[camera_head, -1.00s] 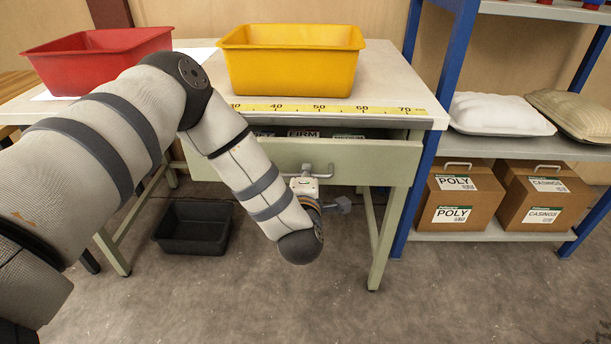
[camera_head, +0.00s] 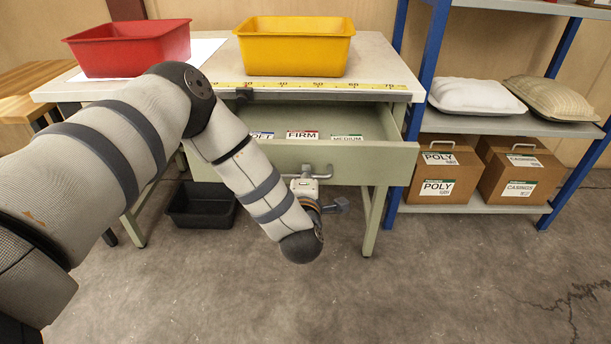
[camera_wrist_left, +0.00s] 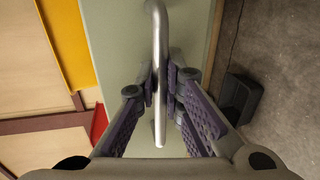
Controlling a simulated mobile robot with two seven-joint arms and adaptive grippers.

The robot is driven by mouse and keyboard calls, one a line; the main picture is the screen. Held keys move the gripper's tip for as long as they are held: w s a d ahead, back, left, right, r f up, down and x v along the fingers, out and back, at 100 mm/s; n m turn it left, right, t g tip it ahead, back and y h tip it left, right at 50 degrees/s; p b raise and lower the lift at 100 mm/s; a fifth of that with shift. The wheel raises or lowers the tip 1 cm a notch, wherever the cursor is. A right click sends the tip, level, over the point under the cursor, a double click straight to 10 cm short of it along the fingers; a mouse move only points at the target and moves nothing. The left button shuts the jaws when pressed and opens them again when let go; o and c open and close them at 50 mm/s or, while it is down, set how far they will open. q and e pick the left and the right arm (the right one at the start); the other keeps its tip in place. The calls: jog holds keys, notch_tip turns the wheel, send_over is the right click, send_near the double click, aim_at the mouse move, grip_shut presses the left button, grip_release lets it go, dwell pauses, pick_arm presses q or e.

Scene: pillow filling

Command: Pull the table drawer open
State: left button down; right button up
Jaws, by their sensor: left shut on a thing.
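The table drawer (camera_head: 362,163) is pale green and stands pulled out from under the white table top (camera_head: 375,69). Its inside shows, with several label cards marked FIRM (camera_head: 302,135), MEDIUM and a partly hidden one. The drawer's metal bar handle (camera_head: 327,173) is on its front. My left gripper (camera_head: 309,178) is at the handle, partly hidden by my wrist. In the left wrist view the gripper (camera_wrist_left: 160,85) has its fingers closed on both sides of the handle bar (camera_wrist_left: 160,35). My right gripper is in no view.
A red bin (camera_head: 130,50) and a yellow bin (camera_head: 294,52) stand on the table. A black bin (camera_head: 200,208) sits on the floor below. At right, a blue-framed shelf (camera_head: 480,209) holds pillows (camera_head: 476,97) and cardboard boxes (camera_head: 440,175). The floor in front is clear.

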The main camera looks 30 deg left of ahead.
pick_arm(q)
jog(key=c, duration=1.7)
grip_release()
jog(key=v, duration=1.2)
